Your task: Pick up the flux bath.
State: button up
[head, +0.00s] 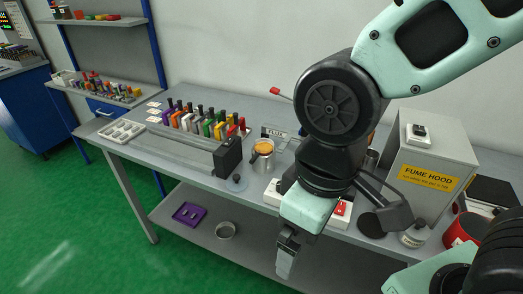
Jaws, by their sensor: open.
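The flux bath (262,163) is a small metal cup with amber contents at its top. It stands upright on the grey workbench (160,152), in front of a small clear sign reading FLUX (271,133). My gripper (285,262) is open and points down, lower in the picture and slightly right of the cup, apart from it. Only part of its fingers shows, and I see nothing between them. My arm hides the bench area just right of the cup.
A white-and-red power strip (271,194) lies in front. The fume hood box (432,152) and a bottle (414,235) stand right. A lower shelf (185,238) juts out below.

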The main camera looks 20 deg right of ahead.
aim_at(258, 153)
jog(key=z, duration=0.35)
jog(key=j+z, duration=0.2)
jog(key=z, duration=0.3)
jog(key=i+j+z, duration=0.1)
jog(key=j+z, duration=0.15)
jog(key=z, duration=0.25)
jog(key=j+z, duration=0.2)
jog(key=z, duration=0.3)
jog(key=j+z, duration=0.2)
jog(key=z, duration=0.3)
jog(key=k+j+z, duration=0.25)
jog(key=j, duration=0.35)
jog(key=k+j+z, duration=0.2)
jog(key=k+j, duration=0.2)
jog(key=k+j+z, duration=0.25)
jog(key=j, duration=0.3)
jog(key=k+j, duration=0.35)
jog(key=k, duration=0.05)
